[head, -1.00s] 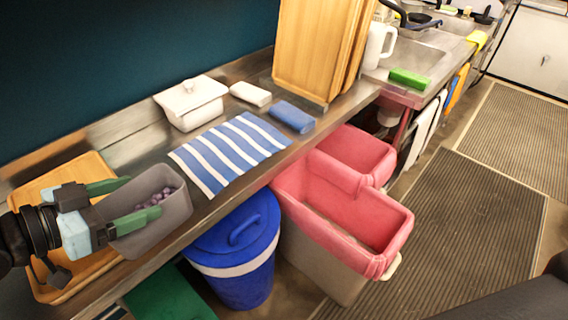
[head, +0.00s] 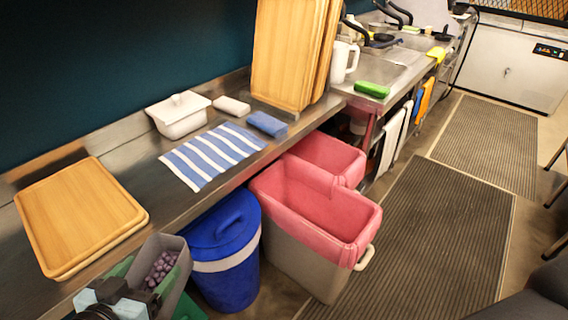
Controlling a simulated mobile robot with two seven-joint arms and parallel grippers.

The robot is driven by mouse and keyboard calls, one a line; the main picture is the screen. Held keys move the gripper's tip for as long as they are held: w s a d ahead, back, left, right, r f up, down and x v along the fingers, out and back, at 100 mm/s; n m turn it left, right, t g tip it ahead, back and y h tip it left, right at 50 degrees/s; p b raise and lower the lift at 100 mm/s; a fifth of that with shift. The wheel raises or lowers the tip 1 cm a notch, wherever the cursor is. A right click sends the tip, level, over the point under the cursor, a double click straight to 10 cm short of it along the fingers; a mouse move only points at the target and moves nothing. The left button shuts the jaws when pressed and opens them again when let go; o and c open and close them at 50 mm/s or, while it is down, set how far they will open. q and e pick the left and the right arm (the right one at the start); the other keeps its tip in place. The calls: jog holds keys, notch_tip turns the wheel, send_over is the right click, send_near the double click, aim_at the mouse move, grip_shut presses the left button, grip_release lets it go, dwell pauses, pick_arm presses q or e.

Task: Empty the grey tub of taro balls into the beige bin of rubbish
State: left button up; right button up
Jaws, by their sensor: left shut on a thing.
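The grey tub (head: 179,288) is at the lower left, off the counter's front edge, with purple taro balls (head: 161,268) inside. My left gripper (head: 137,287) is shut on the tub, its green fingers at the tub's walls; its grip is partly hidden. The tub looks roughly upright, perhaps slightly tilted. The beige bin (head: 296,262) with a pink liner (head: 345,225) stands on the floor right of the blue bin, away from the tub. A second pink-lined bin (head: 329,152) stands behind it. My right gripper is not in view.
A lidded blue bin (head: 225,250) stands between the tub and the beige bin. Wooden trays (head: 80,210) lie on the steel counter. A striped cloth (head: 212,155), white lidded dish (head: 180,117) and blue sponge (head: 267,124) lie further back. The ribbed floor mat (head: 425,235) is clear.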

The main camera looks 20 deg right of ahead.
pick_arm(q)
jog(key=s+a+f+n+t+y, duration=0.1)
jog(key=s+a+f+n+y, duration=0.3)
jog(key=s+a+n+y, duration=0.1)
jog(key=shift+s+a+y+p, duration=0.25)
jog(key=shift+a+y, duration=0.35)
jog(key=shift+a, duration=0.35)
jog(key=shift+w+d+f, duration=0.1)
